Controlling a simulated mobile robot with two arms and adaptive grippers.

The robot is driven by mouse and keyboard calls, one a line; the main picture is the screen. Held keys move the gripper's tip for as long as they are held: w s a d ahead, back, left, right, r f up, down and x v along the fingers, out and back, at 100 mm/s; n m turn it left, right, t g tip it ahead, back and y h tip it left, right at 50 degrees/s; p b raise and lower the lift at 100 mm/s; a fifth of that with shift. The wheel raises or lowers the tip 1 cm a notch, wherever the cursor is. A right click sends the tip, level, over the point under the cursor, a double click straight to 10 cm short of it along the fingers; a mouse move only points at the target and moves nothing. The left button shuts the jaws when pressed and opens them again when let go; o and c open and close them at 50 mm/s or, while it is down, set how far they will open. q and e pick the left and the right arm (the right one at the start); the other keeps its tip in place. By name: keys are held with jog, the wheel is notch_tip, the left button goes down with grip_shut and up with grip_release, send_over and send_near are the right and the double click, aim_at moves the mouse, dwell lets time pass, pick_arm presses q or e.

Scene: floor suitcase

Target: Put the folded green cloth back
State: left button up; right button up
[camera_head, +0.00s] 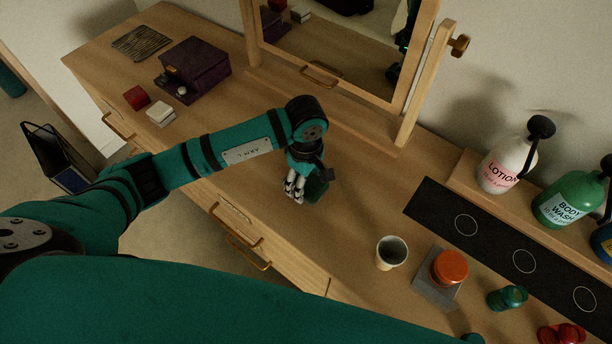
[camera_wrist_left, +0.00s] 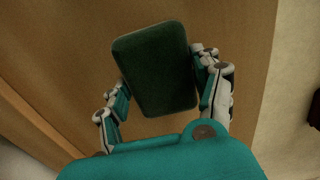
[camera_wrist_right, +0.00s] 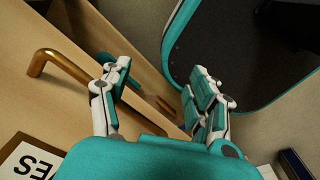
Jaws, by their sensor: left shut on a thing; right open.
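The folded green cloth (camera_head: 318,189) is a small dark green rectangle with rounded corners. My left gripper (camera_head: 300,184) is shut on it, low over the wooden dresser top, in front of the mirror. In the left wrist view the cloth (camera_wrist_left: 155,65) lies between the two fingers, one at each side edge. I cannot tell whether the cloth touches the wood. My right gripper (camera_wrist_right: 160,82) is open and empty beside the dresser front; it is out of the head view.
A brass drawer handle (camera_wrist_right: 62,62) is close to the right gripper. A teal-rimmed dark surface (camera_wrist_right: 235,70) lies beyond. The dresser top holds a purple box (camera_head: 200,68), a paper cup (camera_head: 391,252), an orange jar (camera_head: 450,267) and a lotion bottle (camera_head: 508,165). Wood left of the cup is clear.

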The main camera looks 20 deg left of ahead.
pick_arm(q)
jog(key=shift+f, duration=0.15)
jog(key=o, duration=1)
jog(key=shift+o, duration=0.2)
notch_tip(320, 180, up, 12)
jog(key=b, duration=0.3)
jog(key=shift+b, duration=0.3)
